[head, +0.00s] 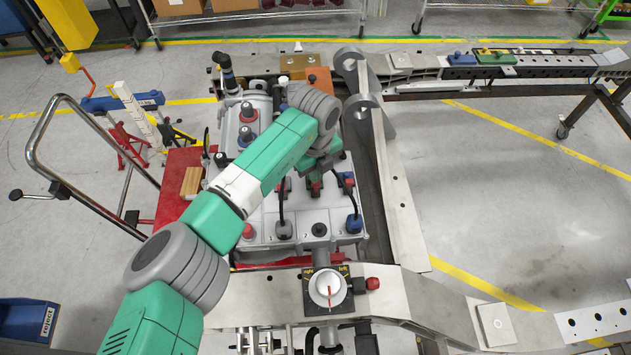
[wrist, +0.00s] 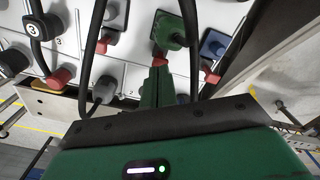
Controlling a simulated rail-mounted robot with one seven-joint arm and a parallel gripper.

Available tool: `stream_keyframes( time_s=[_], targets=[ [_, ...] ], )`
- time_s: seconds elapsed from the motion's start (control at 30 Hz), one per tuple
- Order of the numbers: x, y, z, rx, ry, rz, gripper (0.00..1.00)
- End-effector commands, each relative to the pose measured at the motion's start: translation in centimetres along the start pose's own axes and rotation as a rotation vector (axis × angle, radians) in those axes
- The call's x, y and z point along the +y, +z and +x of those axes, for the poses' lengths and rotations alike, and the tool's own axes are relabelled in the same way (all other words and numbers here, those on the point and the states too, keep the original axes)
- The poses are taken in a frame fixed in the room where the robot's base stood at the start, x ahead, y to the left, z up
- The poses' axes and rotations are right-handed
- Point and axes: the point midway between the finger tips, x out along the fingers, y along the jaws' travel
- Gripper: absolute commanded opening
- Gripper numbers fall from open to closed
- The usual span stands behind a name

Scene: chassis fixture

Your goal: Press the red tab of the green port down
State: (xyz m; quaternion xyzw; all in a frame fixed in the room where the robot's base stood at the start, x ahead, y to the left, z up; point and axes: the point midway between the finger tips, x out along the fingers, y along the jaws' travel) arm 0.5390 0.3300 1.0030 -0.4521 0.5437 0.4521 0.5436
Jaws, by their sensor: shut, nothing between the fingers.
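The green port (wrist: 174,27) is on the light grey panel in the upper middle of the wrist view. Its red tab (wrist: 159,62) shows at its lower end, just beyond my fingertips. My gripper (wrist: 158,70) is shut and empty, its narrow green fingers pointing at the tab. The tips overlap the tab's lower edge in the picture; whether they touch it I cannot tell.
A blue port (wrist: 215,45) with its own red tab (wrist: 212,78) stands close on the right. Grey and black ports with red tabs are on the left. Black cables (wrist: 95,50) loop on both sides of my fingers. A knob (head: 327,288) stands at the fixture's front.

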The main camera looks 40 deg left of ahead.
Motion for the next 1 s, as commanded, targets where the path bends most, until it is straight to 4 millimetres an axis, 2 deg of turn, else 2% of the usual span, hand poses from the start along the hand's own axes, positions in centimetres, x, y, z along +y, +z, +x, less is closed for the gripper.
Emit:
stream_keyframes(
  time_s=[1.0],
  targets=[
    [0.0, 0.0, 1.7, 0.000, 0.000, 0.000, 0.00]
  ],
)
